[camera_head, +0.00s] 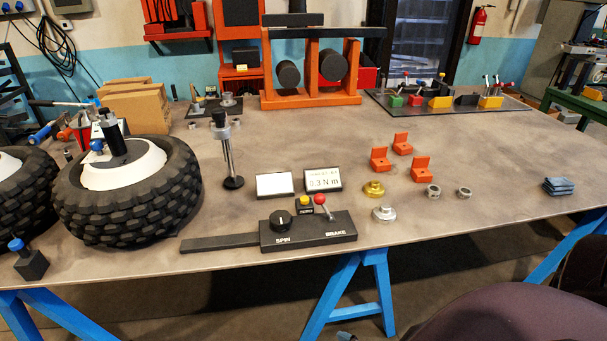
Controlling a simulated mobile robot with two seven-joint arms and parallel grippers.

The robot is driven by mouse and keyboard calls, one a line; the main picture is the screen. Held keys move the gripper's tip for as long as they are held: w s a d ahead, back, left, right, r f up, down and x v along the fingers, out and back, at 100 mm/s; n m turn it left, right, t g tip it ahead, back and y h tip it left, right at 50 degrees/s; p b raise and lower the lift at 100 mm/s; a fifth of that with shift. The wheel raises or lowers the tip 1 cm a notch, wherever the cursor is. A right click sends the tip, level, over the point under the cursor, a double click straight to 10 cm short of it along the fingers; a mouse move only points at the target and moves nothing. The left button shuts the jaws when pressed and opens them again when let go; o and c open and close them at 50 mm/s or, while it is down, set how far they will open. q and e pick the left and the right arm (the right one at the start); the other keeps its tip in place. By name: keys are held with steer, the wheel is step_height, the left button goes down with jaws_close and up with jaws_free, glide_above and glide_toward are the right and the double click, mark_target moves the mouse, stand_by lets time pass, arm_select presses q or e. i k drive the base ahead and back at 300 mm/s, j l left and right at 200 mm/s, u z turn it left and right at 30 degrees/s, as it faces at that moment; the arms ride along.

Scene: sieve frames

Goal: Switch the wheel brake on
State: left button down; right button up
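A black control box (290,238) lies near the table's front edge. Its right part is labelled BRAKE and carries a metal lever with a red ball knob (320,199). The lever's stem rises from the box, with the ball up and left of its foot. The left part, labelled SPIN, has a black round knob (279,220). A yellow button (305,204) sits between them at the back. A knobbly black tyre on a white wheel (125,195) lies flat at the left, with a dark hub fitting on top. Neither gripper shows in the head view.
A metal post (226,155) stands between tyre and panels. Gold (374,188) and silver knobs (384,213) are to the right. The table's right front is mostly clear.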

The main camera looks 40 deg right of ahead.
mark_target(320, 199)
steer(key=z, duration=1.3)
steer(key=k+j+u, duration=0.15)
steer(key=j+u, duration=0.2)
steer(key=k+j+u, duration=0.15)
steer(key=j+u, duration=0.2)
